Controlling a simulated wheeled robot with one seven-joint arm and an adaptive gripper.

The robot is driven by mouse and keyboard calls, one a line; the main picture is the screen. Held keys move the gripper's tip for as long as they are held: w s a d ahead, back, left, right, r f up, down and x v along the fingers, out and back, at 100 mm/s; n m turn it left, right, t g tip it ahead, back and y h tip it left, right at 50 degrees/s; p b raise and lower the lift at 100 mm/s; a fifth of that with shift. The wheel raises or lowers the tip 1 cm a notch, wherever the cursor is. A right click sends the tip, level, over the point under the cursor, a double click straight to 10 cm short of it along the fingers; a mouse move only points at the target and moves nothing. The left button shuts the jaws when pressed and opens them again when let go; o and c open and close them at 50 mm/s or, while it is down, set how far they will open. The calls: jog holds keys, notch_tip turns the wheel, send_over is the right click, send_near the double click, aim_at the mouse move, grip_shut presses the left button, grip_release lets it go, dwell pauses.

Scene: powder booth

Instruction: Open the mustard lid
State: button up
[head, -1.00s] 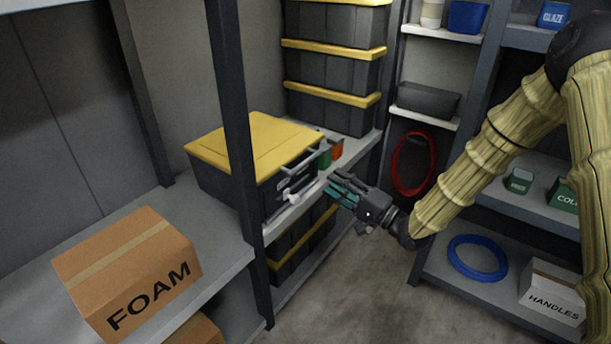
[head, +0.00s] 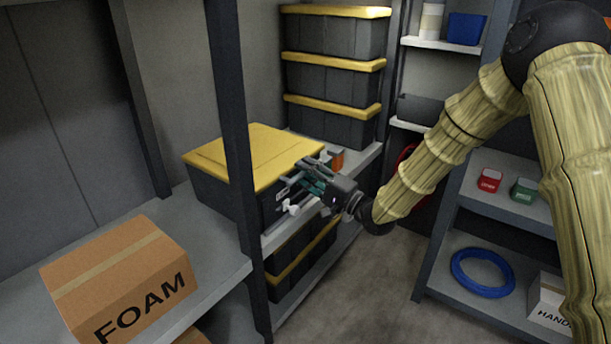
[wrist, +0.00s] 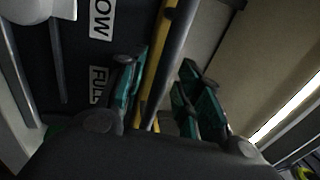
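The mustard lid (head: 255,155) lies flat and closed on a dark grey bin (head: 223,195) on the middle shelf. In the wrist view, its mustard edge (wrist: 154,92) and a dark bar (wrist: 178,45) run between my fingers. My gripper (head: 308,184) is at the front right side of the bin, just below the lid's edge. Its teal fingers are spread apart in the wrist view (wrist: 165,95), one on each side of the bar. I cannot tell whether either finger touches it. The gripper hides part of the bin's front and the bar.
A FOAM carton (head: 120,275) sits on the left shelf. Stacked bins with mustard lids (head: 333,65) stand behind. An orange item (head: 337,160) is close behind my gripper. The floor (head: 345,285) is clear.

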jog(key=shift+w+a, duration=0.1)
jog(key=shift+a, duration=0.05)
grip_shut()
jog(key=shift+r, duration=0.15)
